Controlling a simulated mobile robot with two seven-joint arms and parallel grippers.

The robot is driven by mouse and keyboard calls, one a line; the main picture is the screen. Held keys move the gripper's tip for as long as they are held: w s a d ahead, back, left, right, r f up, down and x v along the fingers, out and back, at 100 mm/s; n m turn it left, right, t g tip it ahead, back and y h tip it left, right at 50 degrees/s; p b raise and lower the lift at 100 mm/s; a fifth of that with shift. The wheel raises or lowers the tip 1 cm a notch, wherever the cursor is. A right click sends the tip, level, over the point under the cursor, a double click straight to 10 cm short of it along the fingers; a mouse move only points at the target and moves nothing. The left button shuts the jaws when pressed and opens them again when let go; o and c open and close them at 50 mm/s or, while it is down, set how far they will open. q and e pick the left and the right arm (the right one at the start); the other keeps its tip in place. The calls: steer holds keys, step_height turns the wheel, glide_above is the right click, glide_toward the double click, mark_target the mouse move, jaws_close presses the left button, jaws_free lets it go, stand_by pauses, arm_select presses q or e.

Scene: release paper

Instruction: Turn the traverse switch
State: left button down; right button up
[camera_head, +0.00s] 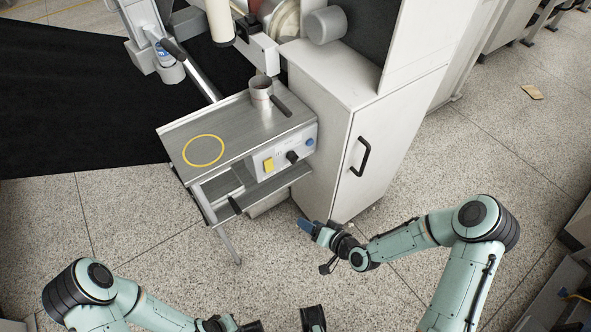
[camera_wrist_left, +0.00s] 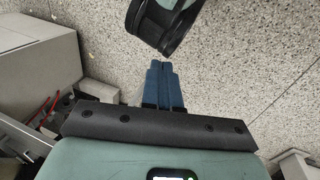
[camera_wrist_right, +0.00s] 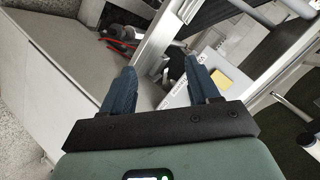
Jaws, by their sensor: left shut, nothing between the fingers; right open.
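No label names the traverse switch; the black knob looks like a turning switch. My right gripper (camera_head: 305,225) is open and empty, below and in front of the panel, apart from it. In the right wrist view its blue fingers (camera_wrist_right: 160,72) are spread, with the yellow label (camera_wrist_right: 220,82) beyond the right finger. My left gripper (camera_wrist_left: 163,85) is shut and empty over the floor.
A white cabinet (camera_head: 345,150) with a black handle (camera_head: 361,156) stands right of the panel. A cup-shaped roll (camera_head: 261,88) and a yellow ring mark (camera_head: 203,150) are on the table top. A black mat (camera_head: 80,110) lies at left. The speckled floor in front is open.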

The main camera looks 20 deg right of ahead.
steer(key=w+d+r+n+t+y+b, duration=0.1)
steer(key=w+d+r+n+t+b, duration=0.1)
steer(key=w+d+r+t+b, duration=0.45)
glide_toward(296, 159)
steer(key=shift+g, duration=0.45)
steer(key=x, duration=0.4)
steer(key=shift+w+f, duration=0.1)
steer(key=shift+w, duration=0.25)
arm_select(q)
steer(key=w+a+f, duration=0.1)
steer(key=f, duration=0.5)
steer(key=w+a+f+y+b, duration=0.1)
steer(key=w+a+f, duration=0.1)
steer(key=f, duration=0.3)
steer(key=shift+w+a+f+n+t+b, duration=0.25)
steer(key=shift+w+f+n+t+b, duration=0.05)
steer(key=shift+f+t, duration=0.1)
arm_select(e)
steer(key=shift+x, duration=2.65)
steer(key=c, duration=1)
